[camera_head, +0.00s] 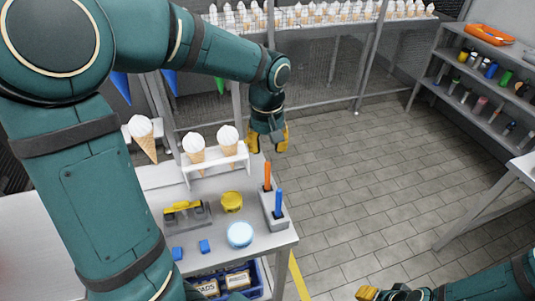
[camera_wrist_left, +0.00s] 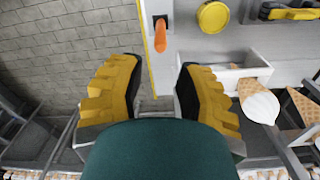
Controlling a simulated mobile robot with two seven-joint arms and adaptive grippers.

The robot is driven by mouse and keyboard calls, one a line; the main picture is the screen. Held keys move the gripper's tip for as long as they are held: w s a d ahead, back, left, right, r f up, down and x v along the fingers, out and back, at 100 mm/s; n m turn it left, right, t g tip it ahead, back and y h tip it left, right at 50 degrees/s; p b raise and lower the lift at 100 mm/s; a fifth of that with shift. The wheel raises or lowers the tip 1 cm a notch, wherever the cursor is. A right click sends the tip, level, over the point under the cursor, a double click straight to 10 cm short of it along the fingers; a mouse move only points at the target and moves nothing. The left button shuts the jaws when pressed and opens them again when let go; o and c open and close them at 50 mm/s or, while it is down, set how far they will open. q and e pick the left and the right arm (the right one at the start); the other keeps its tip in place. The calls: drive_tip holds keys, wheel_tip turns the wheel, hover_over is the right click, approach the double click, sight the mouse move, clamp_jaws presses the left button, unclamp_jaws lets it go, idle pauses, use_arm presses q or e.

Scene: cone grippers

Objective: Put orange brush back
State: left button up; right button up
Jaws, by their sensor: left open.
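The orange brush (camera_head: 267,176) stands upright in a grey holder (camera_head: 271,222) at the right end of the metal table. Its orange handle shows above the holder; its lower end is hidden inside. A blue brush (camera_head: 279,203) stands in the same holder, nearer the front. My left gripper (camera_head: 268,142) is open and empty, pointing down above and behind the orange brush. In the left wrist view, the orange handle (camera_wrist_left: 160,38) lies beyond the gap between the open yellow fingers. My right gripper (camera_head: 368,293) shows only partly at the bottom edge.
A white rack (camera_head: 215,165) with ice cream cones stands left of my left gripper. A yellow lid (camera_head: 232,202), a round light-blue item (camera_head: 240,235) and blue blocks lie on the table (camera_head: 160,178). Shelves (camera_head: 488,88) stand at far right. The tiled floor between is clear.

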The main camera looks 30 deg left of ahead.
use_arm(q)
wheel_tip(320, 180, up, 6)
drive_tip(key=shift+p, duration=0.4)
drive_tip(key=shift+s, duration=0.1)
